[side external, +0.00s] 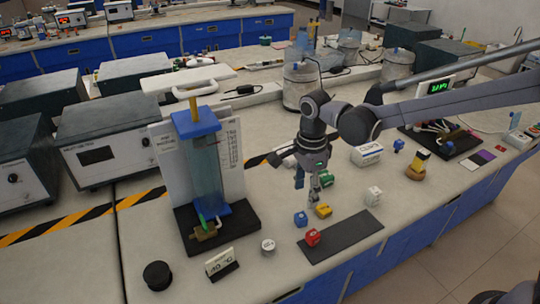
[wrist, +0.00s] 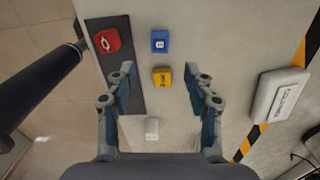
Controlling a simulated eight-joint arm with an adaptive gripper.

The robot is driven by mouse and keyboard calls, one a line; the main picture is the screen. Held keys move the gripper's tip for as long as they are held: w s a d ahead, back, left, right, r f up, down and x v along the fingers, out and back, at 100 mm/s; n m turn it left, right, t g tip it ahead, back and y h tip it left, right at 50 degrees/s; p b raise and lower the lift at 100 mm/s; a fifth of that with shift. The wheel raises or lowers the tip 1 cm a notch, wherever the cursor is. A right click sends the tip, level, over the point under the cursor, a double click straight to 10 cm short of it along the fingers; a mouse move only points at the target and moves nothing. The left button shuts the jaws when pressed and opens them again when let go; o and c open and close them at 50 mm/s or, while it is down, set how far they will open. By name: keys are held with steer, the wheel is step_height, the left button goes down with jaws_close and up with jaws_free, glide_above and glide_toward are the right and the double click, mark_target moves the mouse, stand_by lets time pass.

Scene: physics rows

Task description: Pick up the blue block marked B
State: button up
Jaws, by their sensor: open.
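A small blue block (side external: 300,219) sits on the pale bench, left of a yellow block (side external: 323,210). In the wrist view the blue block (wrist: 160,41) shows a white mark on its face, too small to read surely. It lies just above the yellow block (wrist: 162,76) there. My gripper (side external: 313,201) points down above the bench, close to the yellow block. In the wrist view my gripper (wrist: 160,71) is open, with its fingers spread either side of the yellow block and nothing held. The blue block is beyond the fingertips and unobstructed.
A red block (side external: 312,237) sits on the dark mat (side external: 345,234). A white block (side external: 373,196) is to the right. A blue-topped cylinder apparatus (side external: 205,165) stands on the left, with a black knob-like piece (side external: 157,275) in front. Bare bench lies left of the blue block.

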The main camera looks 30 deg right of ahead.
mark_target(301, 215)
step_height(301, 215, down, 4)
steer(key=shift+a+f, duration=0.15)
steer(key=shift+f, duration=1.2)
steer(key=shift+a+f, duration=0.1)
steer(key=shift+f, duration=1.2)
steer(key=c, duration=1)
